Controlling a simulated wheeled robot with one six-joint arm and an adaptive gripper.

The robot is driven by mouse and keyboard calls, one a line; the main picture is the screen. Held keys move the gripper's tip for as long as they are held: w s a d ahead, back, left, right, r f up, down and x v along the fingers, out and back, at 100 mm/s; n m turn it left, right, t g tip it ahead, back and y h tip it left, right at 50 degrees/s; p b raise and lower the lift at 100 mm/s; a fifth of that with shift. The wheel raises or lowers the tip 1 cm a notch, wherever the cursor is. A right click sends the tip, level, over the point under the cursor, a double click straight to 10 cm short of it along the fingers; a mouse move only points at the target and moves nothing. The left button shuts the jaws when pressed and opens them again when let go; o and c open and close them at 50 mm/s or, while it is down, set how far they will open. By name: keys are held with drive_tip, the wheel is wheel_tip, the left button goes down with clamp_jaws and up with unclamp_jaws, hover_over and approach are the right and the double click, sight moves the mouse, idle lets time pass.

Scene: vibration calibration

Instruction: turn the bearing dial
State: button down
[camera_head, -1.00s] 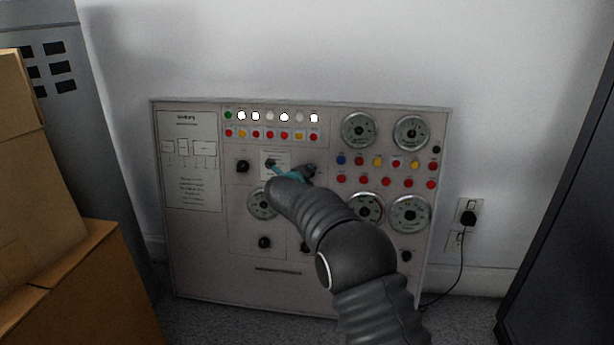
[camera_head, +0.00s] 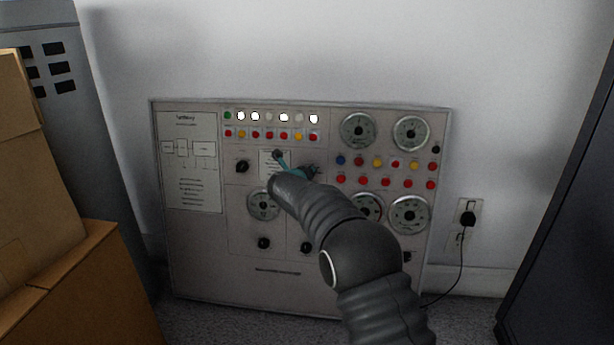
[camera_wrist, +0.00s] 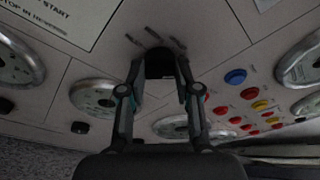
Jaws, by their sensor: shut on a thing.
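The bearing dial is a small black knob (camera_wrist: 160,64) on the grey control panel, with short dark marks on the panel by it in the wrist view. My gripper (camera_wrist: 160,75) has one finger on each side of the knob and is shut on it. In the head view my gripper (camera_head: 294,164) is at the upper middle of the control panel (camera_head: 190,245), beside a small white label. There the fingers and wrist hide the knob, and its pointer cannot be read.
Another black knob (camera_head: 242,166) is left of my gripper. Round gauges (camera_head: 358,131) and coloured buttons (camera_head: 377,162) are to the right. Cardboard boxes (camera_head: 85,285) stand at the left, a dark cabinet (camera_head: 570,220) at the right. A plugged cable (camera_head: 462,270) hangs by the panel.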

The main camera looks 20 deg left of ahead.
drive_tip(key=shift+d, duration=0.1)
drive_tip(key=c, duration=0.8)
unclamp_jaws()
drive_tip(key=shift+f, duration=0.1)
drive_tip(key=shift+s, duration=0.15)
drive_tip(key=a+v, duration=0.1)
drive_tip(key=v, duration=1)
drive_tip(key=shift+s+d+r, duration=0.3)
drive_tip(key=shift+d, duration=0.15)
